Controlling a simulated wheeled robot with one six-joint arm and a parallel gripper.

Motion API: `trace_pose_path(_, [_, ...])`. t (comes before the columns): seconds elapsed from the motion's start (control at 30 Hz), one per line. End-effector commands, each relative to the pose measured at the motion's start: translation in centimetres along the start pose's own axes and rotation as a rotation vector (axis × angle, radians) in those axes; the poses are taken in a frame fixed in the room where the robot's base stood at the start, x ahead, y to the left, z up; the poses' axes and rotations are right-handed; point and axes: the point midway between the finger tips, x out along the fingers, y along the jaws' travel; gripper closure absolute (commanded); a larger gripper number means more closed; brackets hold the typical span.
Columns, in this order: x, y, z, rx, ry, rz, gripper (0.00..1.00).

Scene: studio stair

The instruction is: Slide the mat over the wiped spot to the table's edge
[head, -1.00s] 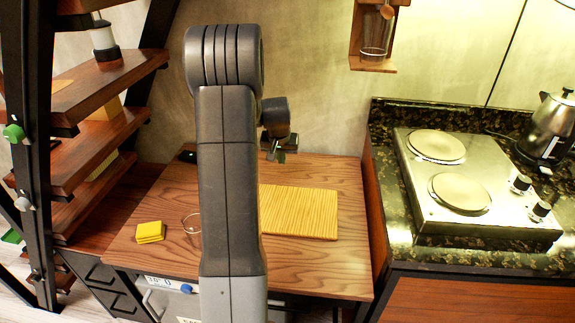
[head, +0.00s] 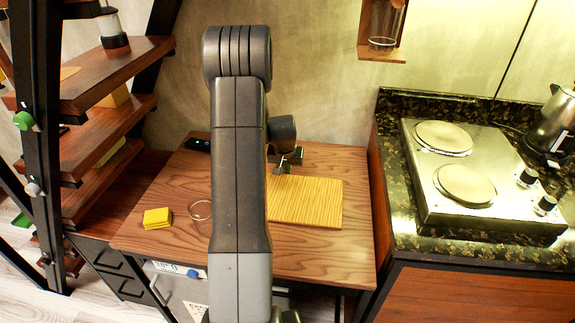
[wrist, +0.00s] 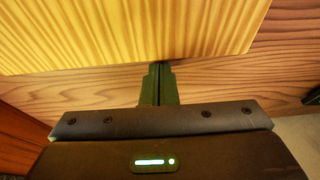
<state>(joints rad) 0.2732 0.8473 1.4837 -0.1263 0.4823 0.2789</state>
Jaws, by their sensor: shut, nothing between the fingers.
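The mat (head: 312,203) is yellow with wavy stripes and lies flat on the wooden table (head: 330,246), right of the middle. Part of its left side is hidden behind my arm. My gripper (head: 288,166) is at the mat's far edge in the head view. In the wrist view my gripper (wrist: 159,68) is shut and empty, its tips close to the edge of the mat (wrist: 130,30). I cannot tell whether they touch it. The wiped spot cannot be made out.
A yellow sponge or cloth stack (head: 157,218) and a clear glass (head: 201,210) stand on the table's left part. A dark counter with a steel hob (head: 480,190) is on the right. Wooden stair treads (head: 105,150) rise on the left. The table's front strip is clear.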

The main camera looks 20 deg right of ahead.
Motion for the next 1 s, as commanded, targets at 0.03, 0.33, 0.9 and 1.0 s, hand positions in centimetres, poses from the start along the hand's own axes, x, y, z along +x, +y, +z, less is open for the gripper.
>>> trace_pose_path(0.03, [0.0,0.0,0.0,0.0,0.0,0.0,1.0])
trace_pose_path(0.33, [-0.1,0.0,0.6,0.0,0.0,0.0,1.0])
trace_pose_path(0.9, [-3.2,0.0,10.3,-0.001,0.001,-0.001,1.0])
trace_pose_path(1.0, [-3.8,0.0,11.8,0.0,0.001,-0.001,1.0])
